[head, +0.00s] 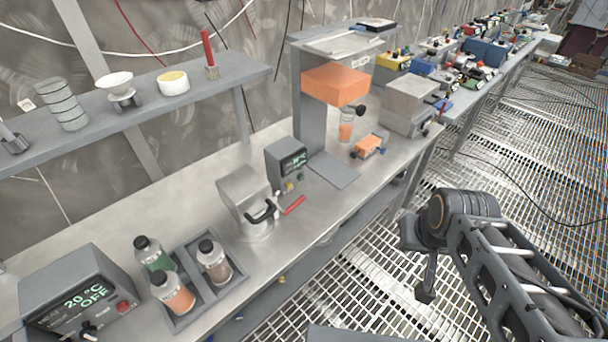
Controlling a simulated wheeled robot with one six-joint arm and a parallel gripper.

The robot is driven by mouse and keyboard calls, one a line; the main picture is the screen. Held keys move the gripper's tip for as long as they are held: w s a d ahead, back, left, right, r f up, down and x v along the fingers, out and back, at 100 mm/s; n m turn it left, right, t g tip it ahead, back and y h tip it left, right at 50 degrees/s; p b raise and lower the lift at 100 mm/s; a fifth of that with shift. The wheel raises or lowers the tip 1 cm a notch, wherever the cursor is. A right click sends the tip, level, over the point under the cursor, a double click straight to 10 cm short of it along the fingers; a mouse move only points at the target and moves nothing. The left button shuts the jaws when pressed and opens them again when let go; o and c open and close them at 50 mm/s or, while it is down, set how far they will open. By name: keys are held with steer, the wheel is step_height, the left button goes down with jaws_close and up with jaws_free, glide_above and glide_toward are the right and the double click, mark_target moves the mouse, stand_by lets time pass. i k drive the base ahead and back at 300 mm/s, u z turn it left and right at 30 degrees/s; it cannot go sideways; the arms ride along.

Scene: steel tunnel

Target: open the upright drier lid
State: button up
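A squat grey metal appliance, which looks like the drier (256,231), stands on the steel bench left of centre. Its pale grey lid (240,186) has a black curved handle (263,212) on the front right. The lid appears down on the body; a gap cannot be made out. A control box with a lit display (287,165) stands right behind it, and a red lever or bar (293,205) lies at its right. My gripper (425,296) hangs over the floor grating to the right, well apart from the bench and the handle. Its fingers are too small to read.
A rack of capped bottles (204,286) and a heater box reading 20 °C OFF (75,295) stand left of the drier. An orange-headed stand (335,85) and a grey box (411,105) stand farther along. The grating beside the bench is clear.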

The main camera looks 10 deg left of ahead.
mark_target(245, 192)
steer(key=u, duration=0.45)
steer(key=k, duration=0.45)
steer(key=u, duration=0.75)
steer(key=i, duration=0.5)
steer(key=z, duration=0.45)
steer(key=k, duration=0.2)
steer(key=u, duration=0.8)
